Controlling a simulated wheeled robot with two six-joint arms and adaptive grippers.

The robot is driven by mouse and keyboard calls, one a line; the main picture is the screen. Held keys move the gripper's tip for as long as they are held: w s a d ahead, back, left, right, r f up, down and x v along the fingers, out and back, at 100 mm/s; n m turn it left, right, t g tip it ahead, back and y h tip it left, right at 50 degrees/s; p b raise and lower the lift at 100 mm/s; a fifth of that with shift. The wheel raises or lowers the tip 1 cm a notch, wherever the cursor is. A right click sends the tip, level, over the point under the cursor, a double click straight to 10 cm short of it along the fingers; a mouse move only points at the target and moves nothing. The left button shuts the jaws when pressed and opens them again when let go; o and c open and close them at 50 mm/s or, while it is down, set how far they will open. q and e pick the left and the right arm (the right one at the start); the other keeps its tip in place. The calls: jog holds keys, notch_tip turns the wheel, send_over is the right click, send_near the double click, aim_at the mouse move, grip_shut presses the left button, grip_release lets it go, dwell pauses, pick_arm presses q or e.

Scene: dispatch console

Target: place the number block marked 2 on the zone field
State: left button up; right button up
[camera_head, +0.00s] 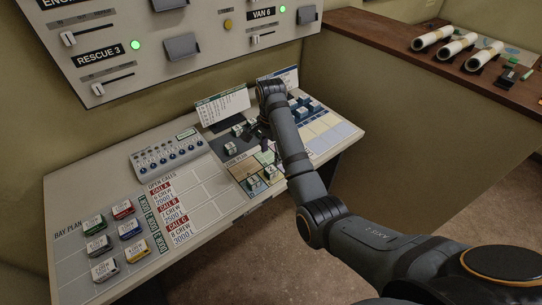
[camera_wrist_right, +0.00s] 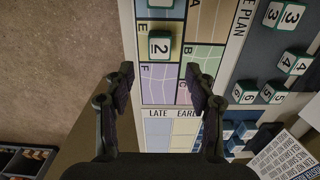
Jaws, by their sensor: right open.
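In the head view my right arm covers part of the plan. My left gripper is out of view.
More number blocks, marked 3, 4, 5 and 6 (camera_wrist_right: 291,62), stand on a dark surface beside the plan. Blue blocks (camera_head: 303,107) and the late/early sheet (camera_wrist_right: 180,128) lie right of the plan. Upright cards (camera_head: 222,104) stand behind. Crew blocks (camera_head: 104,269) occupy the left bay plan.

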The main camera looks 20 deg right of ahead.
pick_arm(q)
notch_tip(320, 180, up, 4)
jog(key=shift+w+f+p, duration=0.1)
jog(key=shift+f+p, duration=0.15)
jog(key=shift+p, duration=0.75)
pick_arm(e)
notch_tip(320, 180, up, 3)
jog(key=shift+r, duration=0.15)
